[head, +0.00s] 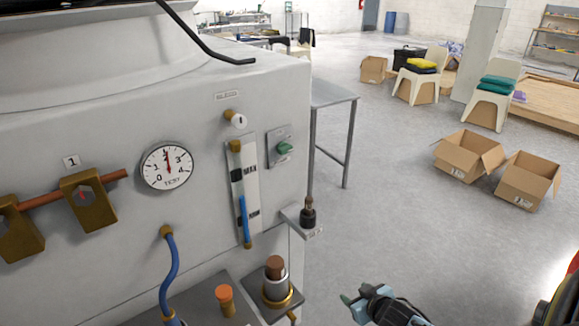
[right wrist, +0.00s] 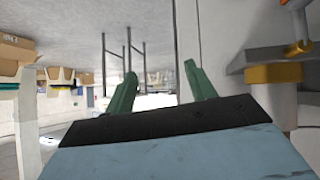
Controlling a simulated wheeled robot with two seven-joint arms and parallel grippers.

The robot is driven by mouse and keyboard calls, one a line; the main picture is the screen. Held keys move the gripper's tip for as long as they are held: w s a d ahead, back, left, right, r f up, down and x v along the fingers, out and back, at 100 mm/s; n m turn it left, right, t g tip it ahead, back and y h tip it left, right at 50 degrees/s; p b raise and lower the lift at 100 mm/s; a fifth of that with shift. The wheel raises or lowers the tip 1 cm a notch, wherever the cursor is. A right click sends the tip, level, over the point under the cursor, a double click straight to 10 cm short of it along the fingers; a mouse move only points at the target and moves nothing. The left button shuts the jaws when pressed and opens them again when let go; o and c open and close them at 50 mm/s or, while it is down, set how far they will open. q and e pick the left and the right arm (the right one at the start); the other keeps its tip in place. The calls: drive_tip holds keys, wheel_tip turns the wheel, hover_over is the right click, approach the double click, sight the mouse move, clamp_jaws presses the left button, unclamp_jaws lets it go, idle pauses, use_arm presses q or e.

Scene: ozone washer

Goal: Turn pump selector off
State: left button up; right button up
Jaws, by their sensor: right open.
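The grey washer panel (head: 110,110) fills the left of the head view. A green knob (head: 284,148) sits on a small square plate near the panel's right edge. A white-faced, brass-collared knob (head: 238,120) is above and left of it, under a small label I cannot read. I cannot tell from lettering which is the pump selector. My right gripper (head: 357,297) is low in the head view, right of and below the panel, apart from both knobs. In the right wrist view its green fingers (right wrist: 160,75) are spread with nothing between them. My left gripper is out of view.
A dial gauge (head: 167,167) and a flow tube (head: 243,195) with a blue part are left of the green knob. A small shelf with a black-based fitting (head: 308,215) juts out below it. A metal table (head: 335,95) stands behind; the floor to the right is open before cardboard boxes (head: 469,155).

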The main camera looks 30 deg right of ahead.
drive_tip(key=w+r+t, duration=0.2)
drive_tip(key=w+r, duration=0.1)
drive_tip(key=r, duration=0.5)
drive_tip(key=w+r+t, duration=0.2)
drive_tip(key=w+r, duration=0.2)
drive_tip(key=r, duration=0.4)
drive_tip(key=n+t+y, duration=0.1)
drive_tip(key=t+y, duration=0.1)
drive_tip(key=t, duration=0.1)
approach(287, 150)
drive_tip(key=s+d+f, duration=0.3)
drive_tip(key=d+f, duration=0.1)
drive_tip(key=f, duration=0.3)
wheel_tip(287, 150, up, 6)
drive_tip(key=a+t+y, duration=0.1)
drive_tip(key=a+y, duration=0.1)
drive_tip(key=a, duration=0.1)
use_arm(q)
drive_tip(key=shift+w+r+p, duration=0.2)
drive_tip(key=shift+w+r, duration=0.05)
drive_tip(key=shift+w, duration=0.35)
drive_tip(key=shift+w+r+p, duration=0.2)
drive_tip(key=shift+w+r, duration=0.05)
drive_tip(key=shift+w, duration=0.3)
use_arm(e)
drive_tip(key=shift+n, duration=0.3)
drive_tip(key=w, duration=1.2)
drive_tip(key=shift+a, duration=0.3)
drive_tip(key=c, duration=1)
drive_tip(key=shift+o, duration=0.2)
